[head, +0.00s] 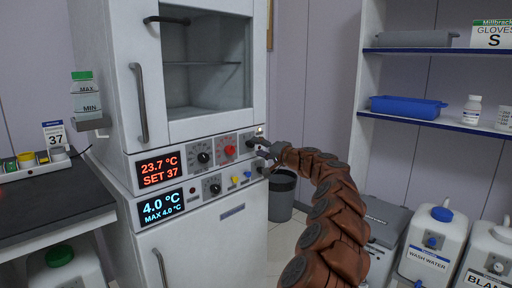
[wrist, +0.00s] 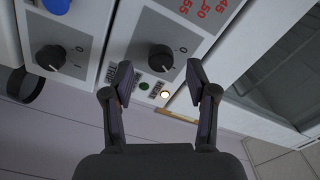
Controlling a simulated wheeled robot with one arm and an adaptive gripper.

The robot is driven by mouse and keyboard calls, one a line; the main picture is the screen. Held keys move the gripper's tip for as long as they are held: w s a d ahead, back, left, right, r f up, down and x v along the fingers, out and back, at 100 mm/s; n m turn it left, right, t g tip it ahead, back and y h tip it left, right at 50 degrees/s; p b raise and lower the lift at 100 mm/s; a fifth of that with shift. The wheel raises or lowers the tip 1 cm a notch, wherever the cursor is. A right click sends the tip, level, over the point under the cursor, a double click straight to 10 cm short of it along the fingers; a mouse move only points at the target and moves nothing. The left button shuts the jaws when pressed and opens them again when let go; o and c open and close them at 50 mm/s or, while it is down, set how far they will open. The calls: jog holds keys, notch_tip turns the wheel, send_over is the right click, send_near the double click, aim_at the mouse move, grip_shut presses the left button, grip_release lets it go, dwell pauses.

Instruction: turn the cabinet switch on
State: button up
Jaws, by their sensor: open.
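The white cabinet (head: 190,119) stands at the left of the head view with two stacked control panels. In the wrist view a black rotary switch (wrist: 160,57) with 0 and I marks lies between and just beyond my fingertips. I cannot tell which mark it points at. A second black 0/I switch (wrist: 50,58) sits on the neighbouring panel to the left. My gripper (head: 264,153) is at the right end of the upper panel, open and empty. Its fingers (wrist: 160,78) are apart, on either side of the near switch; contact is not clear.
A dark green lamp (wrist: 144,86) and a lit whitish lamp (wrist: 164,93) sit beside the near switch. A red knob (head: 229,151) is left of my gripper. A grey bin (head: 282,195) stands behind. Shelves (head: 430,52) are at right.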

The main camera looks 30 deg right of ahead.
jog(key=v, duration=0.8)
jog(key=shift+s, duration=0.3)
jog(key=shift+d, duration=0.1)
